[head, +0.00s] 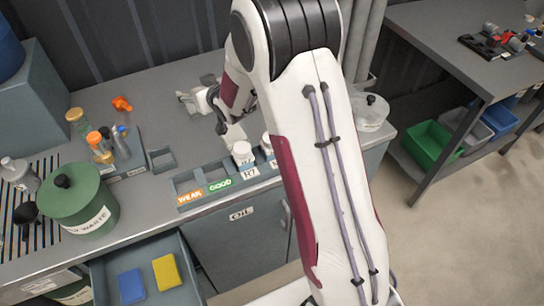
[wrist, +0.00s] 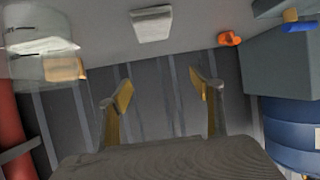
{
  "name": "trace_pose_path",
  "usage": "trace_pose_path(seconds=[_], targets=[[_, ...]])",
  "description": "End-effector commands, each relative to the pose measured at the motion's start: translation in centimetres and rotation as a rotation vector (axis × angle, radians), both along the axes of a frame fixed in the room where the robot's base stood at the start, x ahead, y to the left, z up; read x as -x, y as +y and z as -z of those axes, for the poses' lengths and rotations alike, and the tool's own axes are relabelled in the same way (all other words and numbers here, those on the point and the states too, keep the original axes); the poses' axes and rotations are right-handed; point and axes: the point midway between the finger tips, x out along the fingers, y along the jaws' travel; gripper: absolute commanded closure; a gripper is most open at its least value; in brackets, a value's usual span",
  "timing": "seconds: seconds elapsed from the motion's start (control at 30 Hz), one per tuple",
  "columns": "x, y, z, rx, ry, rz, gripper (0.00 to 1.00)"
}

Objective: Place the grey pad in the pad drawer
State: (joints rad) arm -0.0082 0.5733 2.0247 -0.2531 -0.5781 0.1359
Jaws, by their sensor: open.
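A light grey pad (wrist: 152,23) lies on the bench, at the top of the wrist view. My gripper (wrist: 160,90) is open and empty, its two yellow-lined fingers spread apart below the pad in that picture, with a visible gap to it. In the head view my arm hides part of the bench, and I cannot tell the pad clearly from my gripper there. An open drawer (head: 137,257) at the lower left of the head view holds a blue pad (head: 131,286) and a yellow pad (head: 167,272), side by side and apart, with bare room behind them.
A green waste can (head: 80,205) stands above the drawer. A divided tray with WEAK and GOOD labels (head: 205,190) lies along the front edge, holding white bottles (head: 242,152). An orange object (wrist: 229,38) and a clear jar (head: 370,112) stand on the bench.

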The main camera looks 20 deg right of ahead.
Motion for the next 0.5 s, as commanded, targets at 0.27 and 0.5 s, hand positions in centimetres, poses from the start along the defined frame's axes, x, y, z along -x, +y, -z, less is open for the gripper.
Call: trace_pose_path(seconds=[0.27,0.5], targets=[[2.3,-1.1,-3.3,0.024,0.044,0.031,0.35],[6.0,-2.3,-6.7,0.048,0.107,0.067,0.35]])
